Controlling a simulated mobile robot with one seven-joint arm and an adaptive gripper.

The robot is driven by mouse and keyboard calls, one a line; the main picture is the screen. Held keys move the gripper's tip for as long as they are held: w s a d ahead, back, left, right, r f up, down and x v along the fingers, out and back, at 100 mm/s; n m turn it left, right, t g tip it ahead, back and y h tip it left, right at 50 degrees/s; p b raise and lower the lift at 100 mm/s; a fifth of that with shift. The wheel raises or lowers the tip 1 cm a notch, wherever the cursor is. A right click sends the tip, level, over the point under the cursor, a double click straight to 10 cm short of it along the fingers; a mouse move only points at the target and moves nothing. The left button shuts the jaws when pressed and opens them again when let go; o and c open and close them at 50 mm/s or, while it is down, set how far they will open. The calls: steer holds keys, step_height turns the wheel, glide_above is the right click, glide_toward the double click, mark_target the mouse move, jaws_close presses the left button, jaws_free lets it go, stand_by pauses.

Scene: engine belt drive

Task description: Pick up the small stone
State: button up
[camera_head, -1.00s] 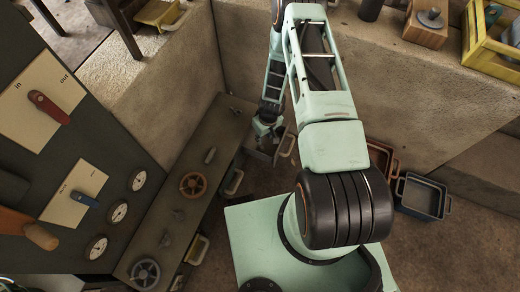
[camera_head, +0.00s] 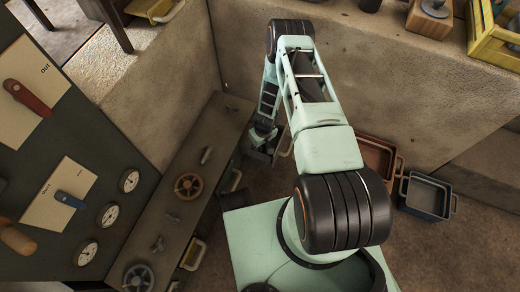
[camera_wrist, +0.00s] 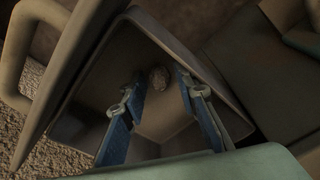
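The small stone (camera_wrist: 159,77) is a rough, roundish brown-grey lump in the wrist view. It lies inside a dark metal bin (camera_wrist: 83,123), towards its far side. My gripper (camera_wrist: 161,88) reaches into the bin with its two blue-padded fingers apart, one on each side of the stone in the picture. Whether either finger touches the stone cannot be told. In the head view my gripper (camera_head: 264,137) is low beside the bench, small and partly hidden by my arm, and the stone cannot be made out there.
A bench (camera_head: 152,237) with handwheels and small knobs runs along the left. A panel (camera_head: 70,165) with levers and gauges stands further left. A brown bin (camera_head: 377,158) and a blue-grey bin (camera_head: 427,198) sit on the floor at the right. A stone wall (camera_head: 360,85) stands behind.

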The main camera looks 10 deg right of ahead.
jaws_close()
